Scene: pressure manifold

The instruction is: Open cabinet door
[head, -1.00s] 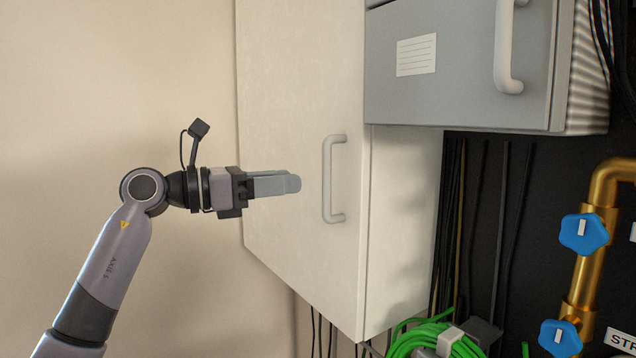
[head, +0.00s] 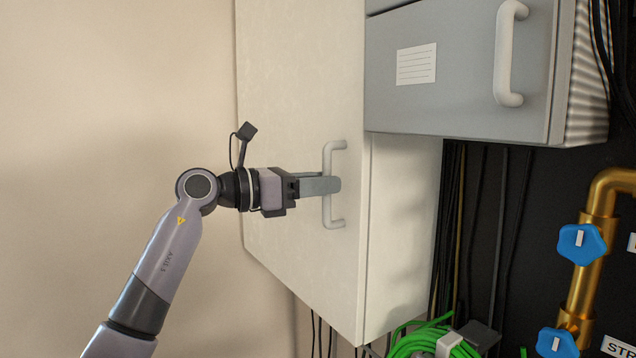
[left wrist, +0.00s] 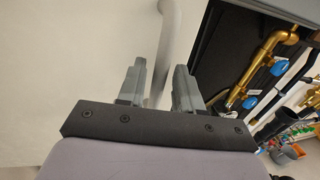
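The cream cabinet door (head: 300,90) is closed, with a white vertical bar handle (head: 335,215) near its right edge. My left gripper (head: 328,185) is at the middle of the handle, and its near finger covers part of the bar. In the left wrist view, the two fingers of my left gripper (left wrist: 160,88) are apart, with the handle (left wrist: 168,40) running between them, closer to the left finger. I cannot tell whether that finger touches the bar. My right gripper is in neither view.
A grey box (head: 465,85) with its own white handle (head: 507,60) juts out right of the cabinet. Brass pipes (head: 588,270) with blue knobs (head: 580,243), black cables and a green cable coil (head: 425,338) are at the right. Bare wall (head: 110,100) lies left.

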